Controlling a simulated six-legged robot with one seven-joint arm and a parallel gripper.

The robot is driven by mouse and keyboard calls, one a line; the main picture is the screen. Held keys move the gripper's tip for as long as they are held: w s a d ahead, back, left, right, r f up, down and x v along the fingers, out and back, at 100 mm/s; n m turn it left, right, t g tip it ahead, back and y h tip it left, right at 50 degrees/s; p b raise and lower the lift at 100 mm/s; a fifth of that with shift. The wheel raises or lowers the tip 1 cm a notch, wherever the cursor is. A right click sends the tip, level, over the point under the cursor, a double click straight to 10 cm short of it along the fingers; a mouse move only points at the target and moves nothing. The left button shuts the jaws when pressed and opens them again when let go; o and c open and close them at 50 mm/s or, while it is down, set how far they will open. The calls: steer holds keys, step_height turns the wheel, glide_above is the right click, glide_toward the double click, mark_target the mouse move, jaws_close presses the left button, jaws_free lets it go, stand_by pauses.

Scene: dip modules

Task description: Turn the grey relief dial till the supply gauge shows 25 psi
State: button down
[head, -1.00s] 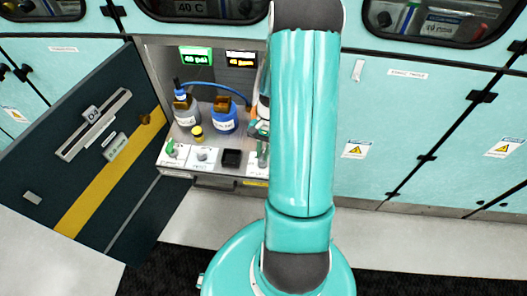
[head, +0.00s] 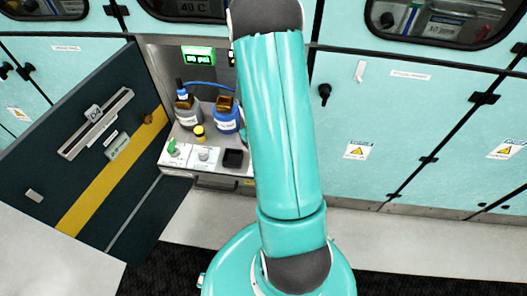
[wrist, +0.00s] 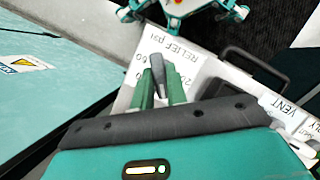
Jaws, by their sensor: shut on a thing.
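The grey relief dial (wrist: 157,66) stands on a white plate marked RELIEF psi (wrist: 178,45) in the wrist view. My gripper (wrist: 160,88) has its green fingers on either side of the dial and is shut on it. In the head view my arm hides the gripper and the dial. A green lit display (head: 198,57) marked psi is at the back of the cabinet; its digits are too blurred to read surely. A second display beside it is almost wholly covered by my arm, so I cannot tell which is the supply gauge.
The open dark door (head: 85,160) blocks the left.

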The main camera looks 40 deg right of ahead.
steer(key=shift+w+n+h, duration=0.1)
steer(key=shift+n+h, duration=0.2)
steer(key=shift+n, duration=0.4)
steer(key=c, duration=1.4)
jaws_free()
steer(key=v, duration=1.3)
steer(key=shift+r, duration=0.4)
steer(key=shift+w, duration=0.1)
